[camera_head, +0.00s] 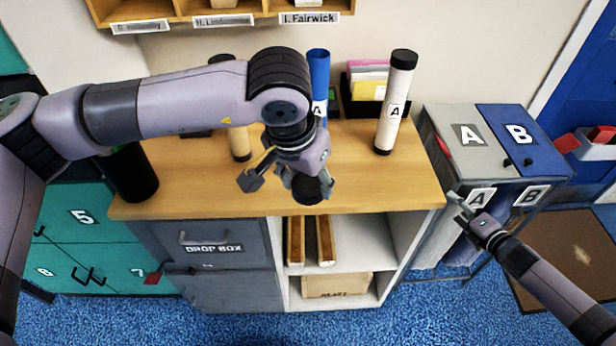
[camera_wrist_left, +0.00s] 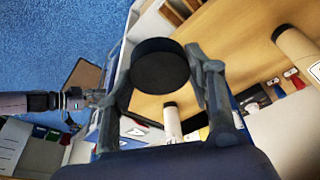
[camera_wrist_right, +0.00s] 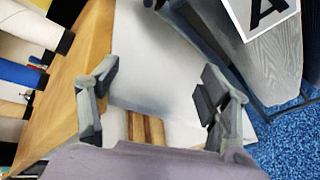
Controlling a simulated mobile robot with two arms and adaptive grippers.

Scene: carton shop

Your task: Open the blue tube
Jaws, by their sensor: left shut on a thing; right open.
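The blue tube (camera_head: 318,72) stands upright at the back of the wooden counter, partly hidden behind my left arm. Its top shows blue, with no black cap on it. Its lower part is seen lying across the right wrist view (camera_wrist_right: 22,72). My left gripper (camera_head: 307,184) is shut on a black round cap (camera_head: 308,195), above the counter's front edge and apart from the tube. The cap shows between the fingers in the left wrist view (camera_wrist_left: 160,68). My right gripper (camera_head: 468,212) is open and empty, right of the counter near the grey bin.
A white tube (camera_head: 394,105) with black ends stands at the counter's right, and a tan tube (camera_head: 240,143) is behind my left arm. A file holder (camera_head: 366,104) stands at the back. A grey bin (camera_head: 455,160) marked A adjoins a blue bin (camera_head: 520,135) marked B.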

